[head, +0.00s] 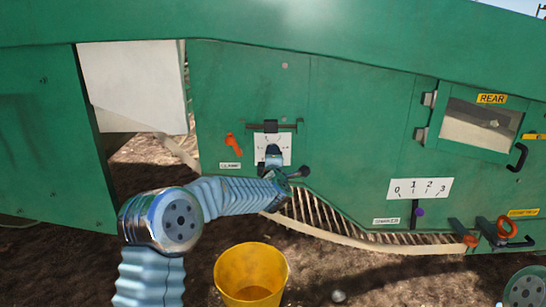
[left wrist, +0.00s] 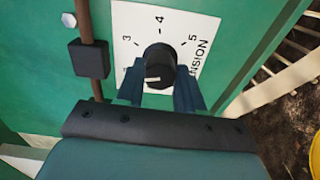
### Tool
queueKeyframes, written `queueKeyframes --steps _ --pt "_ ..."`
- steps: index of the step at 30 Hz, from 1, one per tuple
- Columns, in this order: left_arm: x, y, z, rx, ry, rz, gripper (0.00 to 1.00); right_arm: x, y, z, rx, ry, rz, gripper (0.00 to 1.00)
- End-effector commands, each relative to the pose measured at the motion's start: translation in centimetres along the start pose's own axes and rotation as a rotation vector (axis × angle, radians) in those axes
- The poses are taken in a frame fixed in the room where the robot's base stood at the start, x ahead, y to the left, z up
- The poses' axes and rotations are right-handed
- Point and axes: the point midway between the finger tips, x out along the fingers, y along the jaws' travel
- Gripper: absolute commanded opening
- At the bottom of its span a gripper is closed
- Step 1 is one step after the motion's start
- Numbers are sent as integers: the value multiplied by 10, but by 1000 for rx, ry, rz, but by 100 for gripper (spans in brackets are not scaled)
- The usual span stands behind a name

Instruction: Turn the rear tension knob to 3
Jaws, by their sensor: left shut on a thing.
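My left gripper (head: 272,165) is at a white dial plate (head: 261,140) on the green panel, left of centre. In the left wrist view its two blue fingers (left wrist: 163,93) are shut on the sides of a black tension knob (left wrist: 162,62). The white plate (left wrist: 205,18) around the knob reads 3, 4 and 5, with "NSION" visible along its right side. A short white mark shows on the lower part of the knob; I cannot tell exactly which number it points to. My right gripper is not in view.
An orange handle (head: 234,145) is left of the dial plate. At right are a 0-to-3 scale (head: 420,189) with a purple-knobbed lever (head: 418,212), a window labelled REAR (head: 491,99) and orange-ringed fittings (head: 503,227). A yellow bucket (head: 251,267) stands on the ground below.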

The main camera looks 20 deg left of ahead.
Motion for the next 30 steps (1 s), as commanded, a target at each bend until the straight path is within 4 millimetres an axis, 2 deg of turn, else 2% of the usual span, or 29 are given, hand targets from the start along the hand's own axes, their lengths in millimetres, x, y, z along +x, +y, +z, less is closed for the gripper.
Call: queueKeyframes --steps 18,30 --pt "-1 -1 2 529 -4 -3 6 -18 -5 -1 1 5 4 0" --pt "-1 -2 2 683 -5 -3 6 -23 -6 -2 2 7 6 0"
